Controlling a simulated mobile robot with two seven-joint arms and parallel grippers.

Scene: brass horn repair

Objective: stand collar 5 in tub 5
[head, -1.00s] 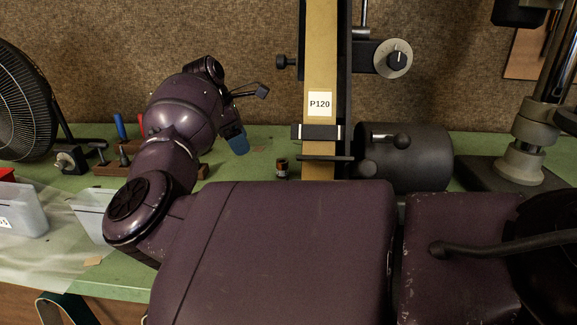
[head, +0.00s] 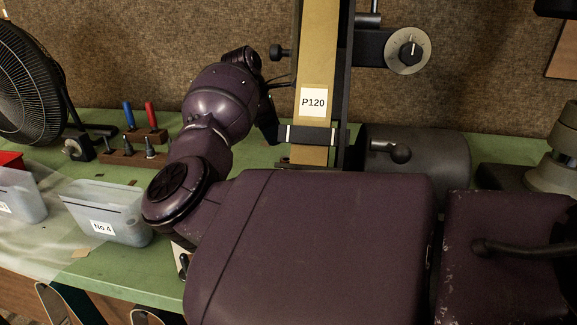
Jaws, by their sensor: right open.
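My right gripper (head: 268,118) is open, beyond my bent purple arm, in front of the sanding belt marked P120. Its fingers are mostly hidden by the arm, and I see nothing held in it. I cannot see collar 5. No tub with a readable 5 shows. A clear tub marked No.4 (head: 128,228) stands on the green bench at the left of my arm. A small white patch (head: 181,258) with a dark part shows just right of it, partly covered by my arm; I cannot tell what it is. My left gripper is not in view.
Another clear tub (head: 25,196) is at the left edge, its label cut off. A fan (head: 28,95) and wooden tool blocks (head: 120,157) stand behind. The belt sander (head: 316,70) and its dark drum (head: 430,160) stand behind my arm. Bare green bench (head: 255,157) shows beside the gripper.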

